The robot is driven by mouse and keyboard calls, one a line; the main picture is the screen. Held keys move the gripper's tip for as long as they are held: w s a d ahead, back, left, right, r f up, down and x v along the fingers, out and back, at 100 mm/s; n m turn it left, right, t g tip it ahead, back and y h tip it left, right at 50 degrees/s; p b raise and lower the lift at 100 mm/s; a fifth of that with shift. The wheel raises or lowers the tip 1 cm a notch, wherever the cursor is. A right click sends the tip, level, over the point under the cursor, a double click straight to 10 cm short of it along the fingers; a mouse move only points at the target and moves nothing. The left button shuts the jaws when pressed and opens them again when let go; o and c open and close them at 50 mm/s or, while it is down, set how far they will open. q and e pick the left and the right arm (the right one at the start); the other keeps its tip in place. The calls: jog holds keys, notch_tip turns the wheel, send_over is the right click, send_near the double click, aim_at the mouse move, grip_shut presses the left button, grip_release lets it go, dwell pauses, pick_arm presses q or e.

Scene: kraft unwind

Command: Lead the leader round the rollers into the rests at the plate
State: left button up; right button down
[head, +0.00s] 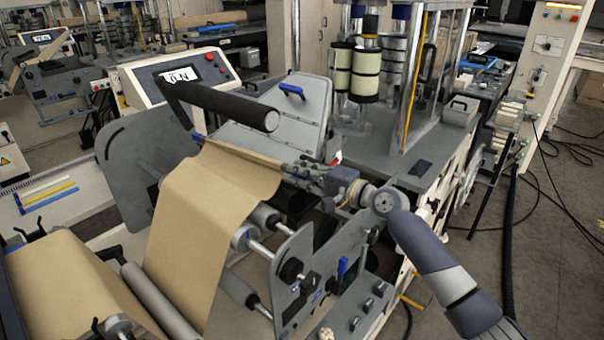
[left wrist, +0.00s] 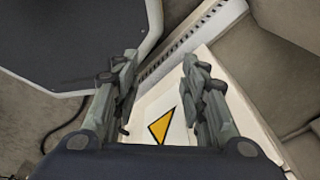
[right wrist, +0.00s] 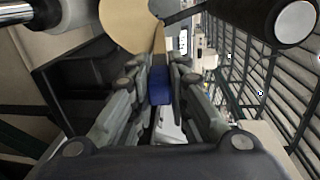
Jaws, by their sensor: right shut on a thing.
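The brown kraft leader (head: 205,215) rises from the lower left as a wide sheet to a straight upper edge. A small blue piece (head: 197,138) shows at that edge's far left end. My right gripper (head: 290,168) is at the right end of the edge. In the right wrist view its fingers are shut on a blue tab (right wrist: 160,88) of the leader, with brown web (right wrist: 128,22) beyond. Grey rollers (head: 155,300) lie below the sheet. I cannot pick out the rests. My left gripper (left wrist: 158,95) is open and empty, seen only in the left wrist view.
A thick black bar (head: 220,105) juts out just above the leader's upper edge. A grey side plate (head: 295,265) with knobs stands below my right arm. A slanted grey cover (head: 275,125) is behind. In the left wrist view a white panel bears a yellow warning triangle (left wrist: 161,126).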

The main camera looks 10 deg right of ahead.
jog(key=shift+f+t+y+b, duration=0.35)
jog(key=shift+f+b, duration=0.45)
jog(key=shift+b, duration=1.7)
jog(key=shift+f, duration=0.1)
jog(key=shift+f+b, duration=0.1)
jog(key=shift+b, duration=0.45)
jog(key=shift+f, duration=0.15)
jog(key=shift+f+b, duration=0.6)
jog(key=shift+b, duration=0.05)
jog(key=shift+f+t+b, duration=0.15)
jog(key=shift+t+b, duration=0.1)
jog(key=shift+b, duration=0.05)
dwell(0.7)
